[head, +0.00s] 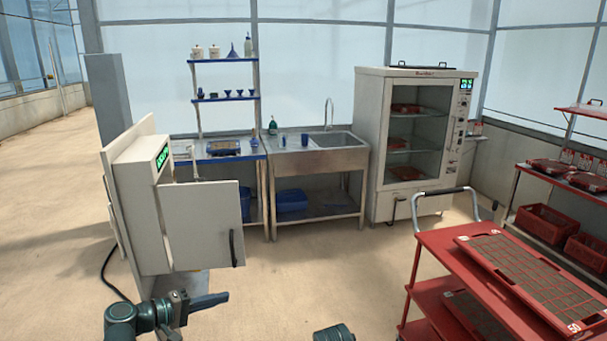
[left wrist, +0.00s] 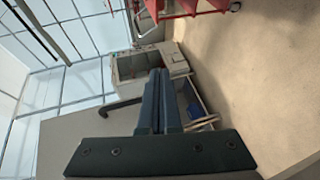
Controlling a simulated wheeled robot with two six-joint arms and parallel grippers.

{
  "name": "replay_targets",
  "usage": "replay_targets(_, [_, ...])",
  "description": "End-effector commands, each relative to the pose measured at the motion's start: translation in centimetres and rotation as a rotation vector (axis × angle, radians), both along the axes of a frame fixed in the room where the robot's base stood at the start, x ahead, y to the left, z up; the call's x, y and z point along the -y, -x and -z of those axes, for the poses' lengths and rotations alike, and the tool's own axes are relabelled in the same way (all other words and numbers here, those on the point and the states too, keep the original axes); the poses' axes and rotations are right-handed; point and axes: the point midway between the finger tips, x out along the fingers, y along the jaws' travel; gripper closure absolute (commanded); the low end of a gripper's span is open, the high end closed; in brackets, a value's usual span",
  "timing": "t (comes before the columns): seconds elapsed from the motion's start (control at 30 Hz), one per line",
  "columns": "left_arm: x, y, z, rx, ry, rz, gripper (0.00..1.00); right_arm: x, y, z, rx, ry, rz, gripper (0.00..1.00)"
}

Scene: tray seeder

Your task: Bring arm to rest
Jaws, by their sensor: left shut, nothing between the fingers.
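My left gripper (head: 205,301) shows at the bottom left of the head view, its fingers pointing right. It is in free air in front of the white cabinet's open door and touches nothing that I can see. In the left wrist view its two dark fingers (left wrist: 160,100) lie together, shut, with nothing between them. A small dark piece of my other arm shows at the bottom edge of the head view; my right gripper is out of sight.
The white cabinet (head: 140,215) has its door (head: 205,228) swung open near my left arm. A red cart (head: 430,245) with a seed tray (head: 530,275) stands at right. A sink (head: 320,155) and a glass-front chamber (head: 415,140) stand behind. The middle floor is clear.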

Motion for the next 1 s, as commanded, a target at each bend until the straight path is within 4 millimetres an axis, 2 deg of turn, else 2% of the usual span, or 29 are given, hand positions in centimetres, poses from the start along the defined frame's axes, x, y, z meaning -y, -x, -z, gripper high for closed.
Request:
replay_targets(0.03, [3.8,0.8,1.9,-0.047,-0.08,0.088,1.0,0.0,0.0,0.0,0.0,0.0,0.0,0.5])
replay_targets(0.1, [7.7,2.2,4.7,-0.112,-0.204,0.196,1.0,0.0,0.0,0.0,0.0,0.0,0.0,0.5])
replay_targets(0.2, [12.0,4.7,8.3,-0.19,-0.387,0.346,1.0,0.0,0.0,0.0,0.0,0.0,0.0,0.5])
replay_targets(0.3, [15.0,7.6,11.3,-0.255,-0.577,0.485,1.0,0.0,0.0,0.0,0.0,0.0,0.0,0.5])
replay_targets(0.4, [16.9,10.4,13.7,-0.304,-0.776,0.611,1.0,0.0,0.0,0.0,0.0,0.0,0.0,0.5])
replay_targets(0.53, [18.0,13.4,15.6,-0.343,-1.026,0.74,1.0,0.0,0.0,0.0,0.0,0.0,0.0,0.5])
replay_targets(0.7, [18.1,15.6,16.2,-0.363,-1.275,0.836,1.0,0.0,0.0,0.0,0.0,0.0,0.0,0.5])
replay_targets(0.83, [17.9,16.2,16.2,-0.364,-1.381,0.864,1.0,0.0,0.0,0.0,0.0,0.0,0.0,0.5])
replay_targets(1.0, [17.8,16.3,16.1,-0.366,-1.422,0.872,1.0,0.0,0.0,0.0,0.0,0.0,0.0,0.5])
